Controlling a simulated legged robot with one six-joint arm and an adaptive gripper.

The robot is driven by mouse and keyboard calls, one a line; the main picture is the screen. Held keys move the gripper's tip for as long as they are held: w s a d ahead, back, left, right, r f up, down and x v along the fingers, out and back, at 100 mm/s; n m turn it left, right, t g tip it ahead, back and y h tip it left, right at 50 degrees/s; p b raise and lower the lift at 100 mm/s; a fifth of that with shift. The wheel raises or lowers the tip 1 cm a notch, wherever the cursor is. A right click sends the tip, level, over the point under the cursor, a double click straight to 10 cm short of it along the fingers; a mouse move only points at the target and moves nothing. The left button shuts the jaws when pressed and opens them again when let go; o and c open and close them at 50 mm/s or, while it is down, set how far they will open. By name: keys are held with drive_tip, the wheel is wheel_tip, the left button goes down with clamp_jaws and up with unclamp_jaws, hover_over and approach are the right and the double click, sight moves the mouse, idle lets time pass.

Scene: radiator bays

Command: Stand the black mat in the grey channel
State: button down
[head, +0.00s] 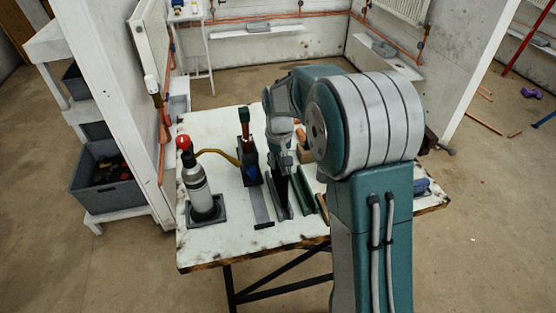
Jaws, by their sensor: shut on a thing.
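My gripper (281,168) points down over the white table, largely seen from behind my arm. It is shut on the black mat (280,188), a thin dark sheet held upright on edge below the fingers. The grey channel (285,213) lies on the table under the mat, a narrow dark-grey trough running front to back. The mat's lower edge is at or in the channel; I cannot tell whether it touches the floor of it. The fingertips are small and partly hidden.
The white table (215,250) has a clear front-left strip. A grey bottle with a red top (200,185) stands in a dark tray at left. A torch-like tool (245,140) stands in a holder behind a flat grey strip (261,208). A green trough (306,195) is close right.

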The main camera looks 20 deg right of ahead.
drive_tip(key=shift+f, duration=0.1)
drive_tip(key=shift+f, duration=0.4)
idle(0.3)
drive_tip(key=shift+f, duration=1.45)
drive_tip(key=c, duration=0.5)
unclamp_jaws()
drive_tip(key=shift+c, duration=0.2)
